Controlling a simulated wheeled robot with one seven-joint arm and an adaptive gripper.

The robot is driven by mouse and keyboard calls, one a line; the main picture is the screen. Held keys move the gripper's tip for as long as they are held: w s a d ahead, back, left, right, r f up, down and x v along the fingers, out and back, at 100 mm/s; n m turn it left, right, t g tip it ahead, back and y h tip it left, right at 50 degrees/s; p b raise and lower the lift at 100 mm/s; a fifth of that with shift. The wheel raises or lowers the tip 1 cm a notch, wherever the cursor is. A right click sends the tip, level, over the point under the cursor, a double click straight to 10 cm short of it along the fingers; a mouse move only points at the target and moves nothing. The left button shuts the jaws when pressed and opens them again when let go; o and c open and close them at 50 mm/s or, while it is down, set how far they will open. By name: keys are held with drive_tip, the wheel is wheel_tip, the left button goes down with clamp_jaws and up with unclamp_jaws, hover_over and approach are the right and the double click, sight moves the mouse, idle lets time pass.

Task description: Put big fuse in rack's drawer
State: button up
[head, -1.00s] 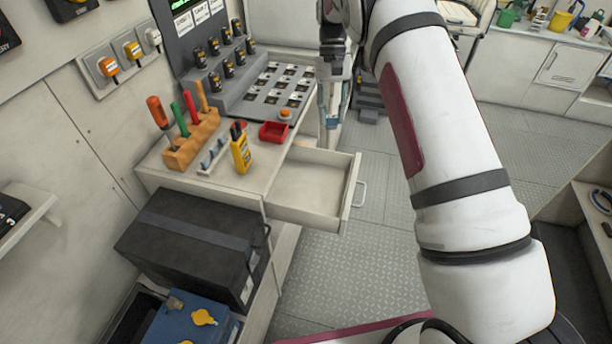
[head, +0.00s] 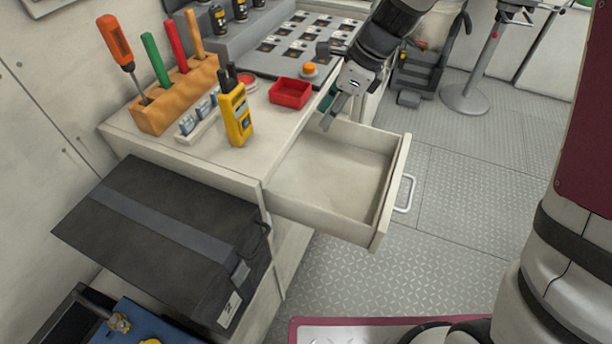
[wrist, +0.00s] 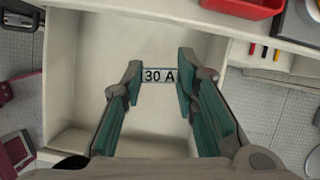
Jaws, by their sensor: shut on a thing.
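The rack's drawer (head: 340,170) is pulled out, open and empty in the head view. My gripper (head: 333,112) is at the drawer's back left corner, beside the bench top's edge. In the wrist view, my gripper (wrist: 159,82) is shut on the big fuse (wrist: 159,75), a small pale block marked "30 A" that sits between the two green-padded fingertips. The drawer's bare floor (wrist: 155,115) lies below the fuse in that view. I cannot make out the fuse in the head view, and its height above the floor is hard to tell.
On the bench top stand a red bin (head: 290,93), a yellow meter (head: 236,115), a small holder of fuses (head: 200,118) and a wooden tool block (head: 175,98). A dark box (head: 165,240) is below. The floor right of the drawer is clear.

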drive_tip(key=shift+s+a+f+m+t+b, duration=0.15)
drive_tip(key=shift+s+a+f+m+b, duration=0.15)
drive_tip(key=shift+f+m, duration=0.25)
drive_tip(key=shift+s+a+f+m+t+b, duration=0.1)
drive_tip(key=shift+s+f+m+t+b, duration=0.1)
drive_tip(key=shift+f+m+b, duration=0.25)
drive_tip(key=b, duration=0.3)
hover_over(316, 165)
drive_tip(key=d, duration=0.2)
drive_tip(key=f, duration=0.9)
drive_tip(key=shift+s+a+f, duration=0.1)
drive_tip(key=shift+s+f, duration=0.2)
drive_tip(key=shift+f, duration=0.1)
drive_tip(key=shift+f, duration=0.15)
drive_tip(key=o, duration=0.8)
drive_tip(key=shift+o, duration=0.2)
drive_tip(key=p+v, duration=0.3)
drive_tip(key=v, duration=0.9)
drive_tip(key=shift+r+p, duration=0.25)
drive_tip(key=shift+p, duration=0.05)
drive_tip(key=shift+a, duration=0.1)
